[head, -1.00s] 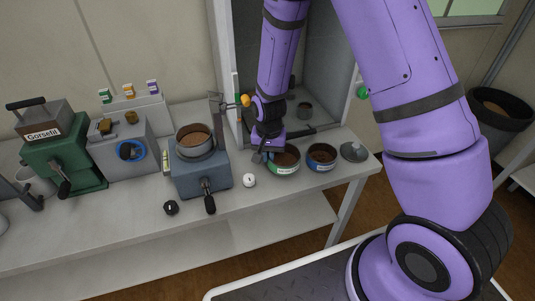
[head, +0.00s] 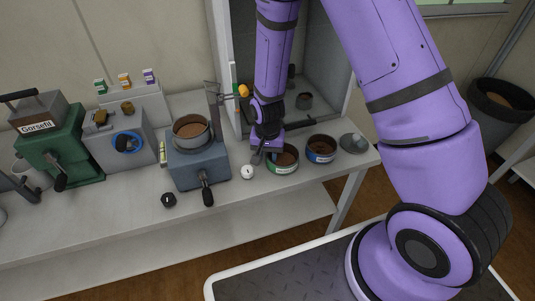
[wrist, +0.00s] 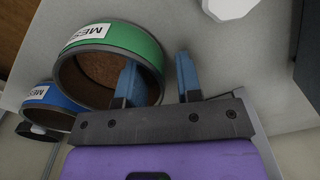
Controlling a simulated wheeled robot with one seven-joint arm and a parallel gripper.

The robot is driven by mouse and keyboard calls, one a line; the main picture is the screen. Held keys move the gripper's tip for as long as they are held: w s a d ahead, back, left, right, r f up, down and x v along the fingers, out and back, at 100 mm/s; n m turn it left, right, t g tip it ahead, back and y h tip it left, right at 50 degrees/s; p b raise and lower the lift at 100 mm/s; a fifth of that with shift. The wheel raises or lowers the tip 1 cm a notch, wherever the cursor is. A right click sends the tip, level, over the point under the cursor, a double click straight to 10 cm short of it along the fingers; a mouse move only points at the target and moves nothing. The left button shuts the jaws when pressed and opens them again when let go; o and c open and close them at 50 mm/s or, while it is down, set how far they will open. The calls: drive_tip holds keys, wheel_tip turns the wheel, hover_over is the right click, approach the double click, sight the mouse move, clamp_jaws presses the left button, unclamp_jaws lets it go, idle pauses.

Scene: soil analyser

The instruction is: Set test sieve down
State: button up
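A test sieve with a green outer band (head: 281,168) and brown soil inside stands on the bench, left of a blue-banded sieve (head: 321,150). In the wrist view the green sieve (wrist: 147,48) is at upper left, and the blue sieve (wrist: 50,95) is at the left edge. My gripper (head: 259,157) is at the green sieve's left side in the head view. In the wrist view my gripper (wrist: 158,78) is open. One blue finger is over the inside of the green sieve and the other is outside, with the wall between them and gaps visible.
A blue-grey machine (head: 198,168) with a sieve on top stands to the left. A white knob-like piece (head: 248,172) lies just left of my gripper. A grey lid (head: 352,143) lies near the bench's right end. The cabinet (head: 318,85) rises behind.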

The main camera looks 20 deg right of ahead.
drive_tip(key=shift+r, duration=0.1)
wheel_tip(320, 180, up, 7)
drive_tip(key=shift+r, duration=0.3)
drive_tip(key=shift+r, duration=0.1)
idle(1.5)
